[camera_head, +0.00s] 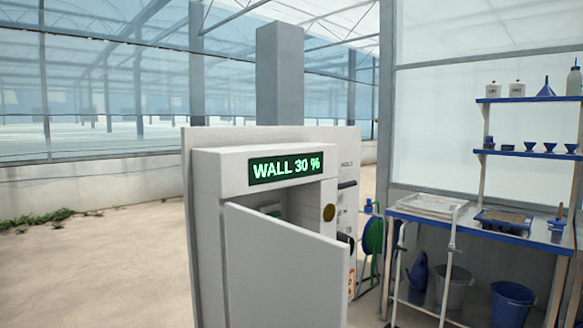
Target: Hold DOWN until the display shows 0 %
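The display (286,168) is a dark strip on the upper front of a light grey cabinet (208,215). It reads "WALL 30 %" in green letters. The cabinet's door (285,270) stands partly open and hides most of the inside. A second small patch of green shows in the dark gap above the door. A round brass-coloured disc (329,212) sits on the front to the right of the opening. I cannot make out a DOWN button; it may be hidden behind the door. My gripper is not in view.
A grey panel (345,150) with dark fittings and small lettering stands behind the cabinet. At right, a metal bench (480,235) holds trays, with buckets below and shelves (530,100) above. A green hose (374,236) hangs between. The floor (100,270) at left is clear.

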